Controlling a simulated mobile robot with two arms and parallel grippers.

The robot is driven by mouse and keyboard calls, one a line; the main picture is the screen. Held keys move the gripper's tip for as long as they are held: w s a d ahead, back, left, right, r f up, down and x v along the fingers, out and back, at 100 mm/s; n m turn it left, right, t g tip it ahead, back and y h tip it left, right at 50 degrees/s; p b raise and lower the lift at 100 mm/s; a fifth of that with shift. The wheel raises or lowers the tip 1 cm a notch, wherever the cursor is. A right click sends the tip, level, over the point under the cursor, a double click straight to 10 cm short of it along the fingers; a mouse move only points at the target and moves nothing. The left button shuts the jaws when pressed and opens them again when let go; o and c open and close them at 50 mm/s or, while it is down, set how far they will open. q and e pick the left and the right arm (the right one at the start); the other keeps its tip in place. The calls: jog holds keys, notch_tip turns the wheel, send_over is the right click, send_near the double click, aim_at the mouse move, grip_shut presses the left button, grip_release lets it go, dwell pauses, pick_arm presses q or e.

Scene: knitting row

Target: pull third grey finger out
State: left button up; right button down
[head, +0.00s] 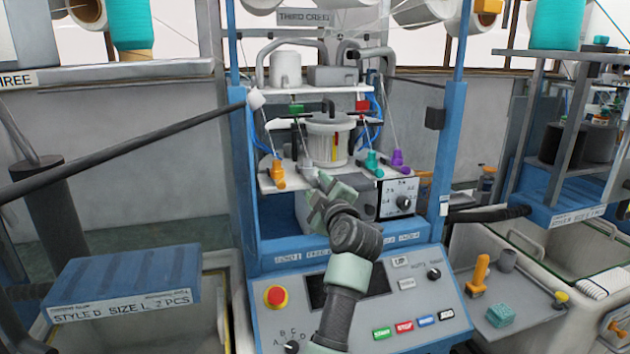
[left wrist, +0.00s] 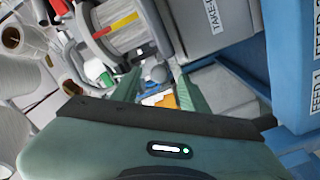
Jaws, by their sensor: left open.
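The knitting head (head: 328,140) is a pale round cylinder on a white plate (head: 265,183) with coloured fingers around it. An orange finger (head: 278,174) is at the left, and a teal finger (head: 373,163) and a purple finger (head: 398,158) are at the right. A small grey piece (head: 307,168), which looks like the grey finger, is between orange and teal, just behind my left gripper (head: 322,186). In the left wrist view my left gripper (left wrist: 160,90) is open, with a grey knob (left wrist: 157,73) between and just beyond its fingertips. I cannot tell whether they touch. My right gripper is not in view.
A control panel (head: 440,325) with a red stop button (head: 276,297) lies below the head. Blue frame posts flank the head. A dark pole (head: 130,143) reaches in from the left. Threads hang down to the fingers.

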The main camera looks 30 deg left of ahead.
aim_at(308, 172)
pick_arm(q)
jog(key=shift+x, duration=1.25)
grip_shut()
dwell(0.5)
